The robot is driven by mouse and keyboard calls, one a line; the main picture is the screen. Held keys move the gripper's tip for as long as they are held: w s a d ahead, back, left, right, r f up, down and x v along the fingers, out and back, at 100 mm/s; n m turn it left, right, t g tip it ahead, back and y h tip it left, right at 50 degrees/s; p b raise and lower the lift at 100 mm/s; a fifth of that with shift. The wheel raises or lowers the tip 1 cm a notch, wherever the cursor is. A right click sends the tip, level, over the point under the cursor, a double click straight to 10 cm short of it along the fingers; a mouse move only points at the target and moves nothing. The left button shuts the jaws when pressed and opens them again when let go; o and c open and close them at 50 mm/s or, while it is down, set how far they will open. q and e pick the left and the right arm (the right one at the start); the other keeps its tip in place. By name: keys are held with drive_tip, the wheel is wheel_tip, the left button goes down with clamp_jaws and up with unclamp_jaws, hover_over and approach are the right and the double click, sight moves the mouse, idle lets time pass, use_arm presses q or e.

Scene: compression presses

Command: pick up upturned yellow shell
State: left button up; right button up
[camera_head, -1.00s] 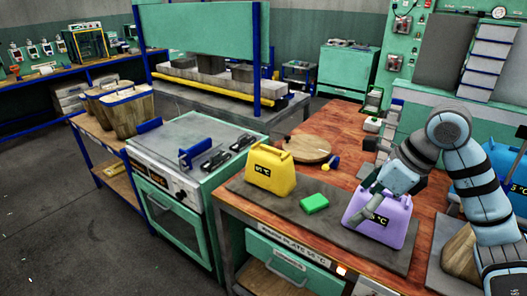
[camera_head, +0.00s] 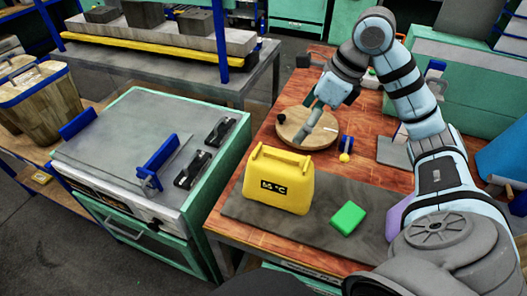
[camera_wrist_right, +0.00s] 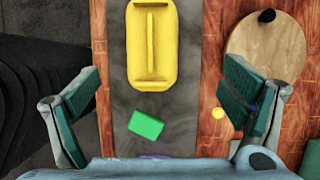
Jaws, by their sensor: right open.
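In the right wrist view the yellow shell (camera_wrist_right: 150,70) is seen from above, at upper centre. My right gripper (camera_head: 308,132) is above the table, behind and to the right of the shell in the head view. In the wrist view my right gripper (camera_wrist_right: 162,78) is wide open and empty, its fingers on either side of the shell's line, not touching it. My left gripper is not in view.
A green block (camera_head: 347,217) lies on the mat beside the shell. A round wooden board (camera_head: 290,122) and a small blue-and-yellow item (camera_head: 346,147) lie behind. A purple shell (camera_head: 393,220) is mostly hidden by my right arm. A green-sided press (camera_head: 120,135) stands left.

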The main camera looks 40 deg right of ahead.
sight(283, 156)
drive_tip(key=x, duration=0.2)
drive_tip(key=s+b+x, duration=0.1)
drive_tip(key=x, duration=0.1)
drive_tip(key=b+x, duration=0.1)
drive_tip(key=x, duration=0.2)
drive_tip(key=shift+s+a+f, duration=0.15)
drive_tip(key=shift+s+a, duration=0.05)
drive_tip(key=shift+s, duration=0.1)
drive_tip(key=x, duration=0.5)
drive_tip(key=shift+w+a+f+b, duration=0.25)
drive_tip(key=shift+a+b, duration=0.05)
drive_tip(key=shift+f, duration=0.35)
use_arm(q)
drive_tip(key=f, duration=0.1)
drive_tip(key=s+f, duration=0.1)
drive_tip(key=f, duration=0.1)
use_arm(e)
drive_tip(key=c, duration=1.6)
drive_tip(key=shift+o, duration=0.2)
